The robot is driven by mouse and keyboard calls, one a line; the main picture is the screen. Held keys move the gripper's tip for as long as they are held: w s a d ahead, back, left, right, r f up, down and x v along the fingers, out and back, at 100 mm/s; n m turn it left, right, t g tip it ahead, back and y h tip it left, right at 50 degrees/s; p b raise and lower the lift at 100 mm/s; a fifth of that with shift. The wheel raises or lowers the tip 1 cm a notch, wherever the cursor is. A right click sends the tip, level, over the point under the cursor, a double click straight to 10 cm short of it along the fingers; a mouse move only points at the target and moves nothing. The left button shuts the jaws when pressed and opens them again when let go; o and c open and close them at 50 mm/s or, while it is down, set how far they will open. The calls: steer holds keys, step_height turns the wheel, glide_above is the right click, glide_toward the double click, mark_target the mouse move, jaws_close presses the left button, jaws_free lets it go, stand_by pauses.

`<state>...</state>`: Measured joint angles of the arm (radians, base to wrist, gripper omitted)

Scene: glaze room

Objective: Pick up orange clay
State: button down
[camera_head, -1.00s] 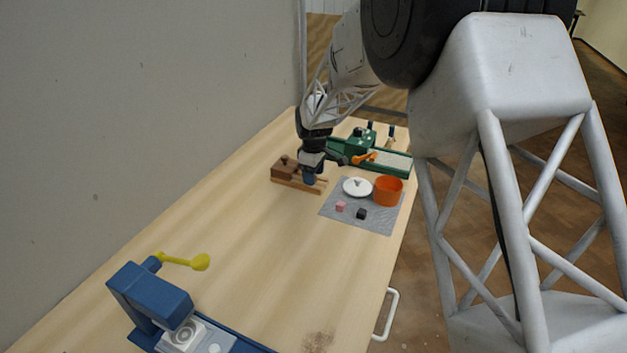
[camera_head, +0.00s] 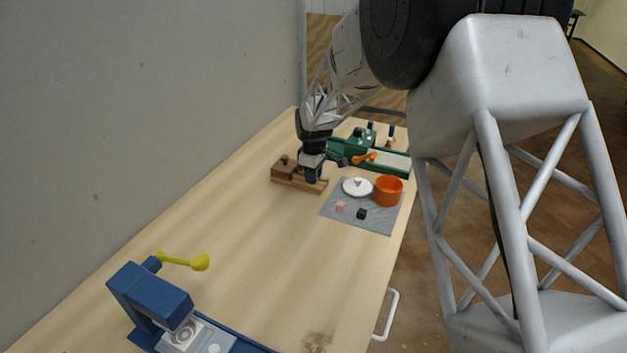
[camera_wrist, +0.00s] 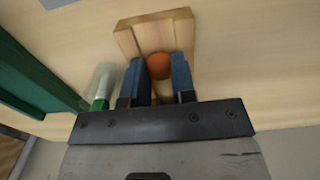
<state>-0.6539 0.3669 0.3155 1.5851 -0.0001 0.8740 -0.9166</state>
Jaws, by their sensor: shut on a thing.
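The orange clay (camera_wrist: 159,66) is a round ball in the wrist view, between the two blue fingers of my gripper (camera_wrist: 159,78). The fingers are shut on it. It sits over a pale wooden holder (camera_wrist: 126,40) with raised sides; I cannot tell if it still touches the wood. In the head view my gripper (camera_head: 313,175) is low over the wooden holder (camera_head: 299,186), and the clay is hidden there.
A grey mat (camera_head: 375,226) holds an orange pot (camera_head: 388,191), a white lid (camera_head: 356,188), a pink cube (camera_head: 341,207) and a black cube (camera_head: 361,214). A green machine (camera_head: 350,147) stands behind, a blue machine (camera_head: 151,296) in front. The table's middle is clear.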

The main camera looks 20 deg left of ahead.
steer(key=shift+r, duration=0.1)
steer(key=shift+r, duration=0.85)
steer(key=shift+s+d+r, duration=0.15)
steer(key=shift+r, duration=0.7)
steer(key=s+d, duration=0.3)
steer(key=s, duration=0.1)
steer(key=s+d+r, duration=0.1)
steer(key=s+d, duration=0.2)
steer(key=s, duration=0.1)
steer(key=s+d, duration=0.3)
steer(key=s, duration=0.1)
steer(key=shift+s+d+r, duration=0.15)
steer(key=shift+s+r, duration=0.05)
steer(key=shift+s, duration=0.05)
